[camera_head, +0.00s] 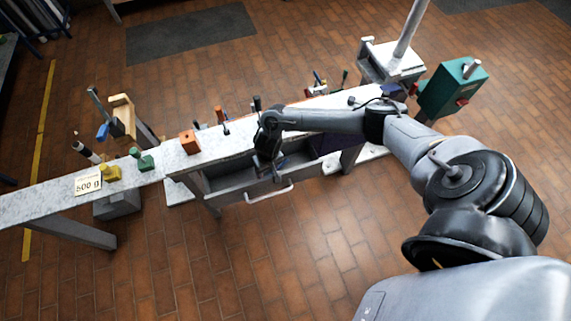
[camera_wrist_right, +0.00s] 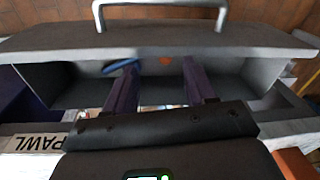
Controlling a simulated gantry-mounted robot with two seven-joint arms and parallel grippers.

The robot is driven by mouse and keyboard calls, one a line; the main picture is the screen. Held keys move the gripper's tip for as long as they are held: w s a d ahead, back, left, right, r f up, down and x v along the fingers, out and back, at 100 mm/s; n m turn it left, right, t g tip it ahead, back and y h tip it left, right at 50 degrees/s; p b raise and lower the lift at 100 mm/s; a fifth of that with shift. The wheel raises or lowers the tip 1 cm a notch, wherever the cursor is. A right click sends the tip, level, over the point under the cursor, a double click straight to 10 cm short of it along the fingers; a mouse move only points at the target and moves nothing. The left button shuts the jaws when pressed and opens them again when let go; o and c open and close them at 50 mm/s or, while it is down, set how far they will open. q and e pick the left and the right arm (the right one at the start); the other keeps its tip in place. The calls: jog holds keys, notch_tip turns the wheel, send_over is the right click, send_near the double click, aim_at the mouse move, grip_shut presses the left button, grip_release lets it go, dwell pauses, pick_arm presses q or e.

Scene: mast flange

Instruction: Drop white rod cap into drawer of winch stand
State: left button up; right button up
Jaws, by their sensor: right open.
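The winch stand's drawer (camera_head: 240,192) is pulled open at the front of the long pale bench, with its handle (camera_head: 270,194) facing out. In the right wrist view the drawer front (camera_wrist_right: 160,40) spans the top, and the interior lies behind it. My right gripper (camera_head: 268,172) is over the drawer, pointing down. In the right wrist view its two dark purple fingers (camera_wrist_right: 160,80) are spread apart with no object visible between them. A blue item (camera_wrist_right: 118,66) and a small orange item (camera_wrist_right: 166,60) show in the drawer. I cannot make out the white rod cap. My left gripper is not in view.
The bench top (camera_head: 165,158) carries an orange block (camera_head: 190,142), a green piece (camera_head: 142,160), a yellow piece (camera_head: 110,172) and a 500 g sign (camera_head: 88,184). A teal box (camera_head: 452,88) stands at right. Open brick floor (camera_head: 230,270) lies before the drawer.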

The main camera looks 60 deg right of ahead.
jog(key=s+a+r+n+t+y, duration=0.1)
jog(key=s+a+r+n+t, duration=0.15)
jog(key=a, duration=0.85)
jog(key=s+a+r+n+t+y, duration=0.15)
jog(key=a+r+n, duration=0.25)
jog(key=a, duration=0.7)
jog(key=s+d+r+h, duration=0.1)
jog(key=s+d+r, duration=0.3)
jog(key=s, duration=0.2)
jog(key=s+d+r+g+h, duration=0.1)
jog(key=s+d+r, duration=0.3)
jog(key=s, duration=0.3)
jog(key=shift+d+r+n+g+h, duration=0.25)
jog(key=shift+d+n+g+h, duration=0.1)
jog(key=shift+n, duration=0.1)
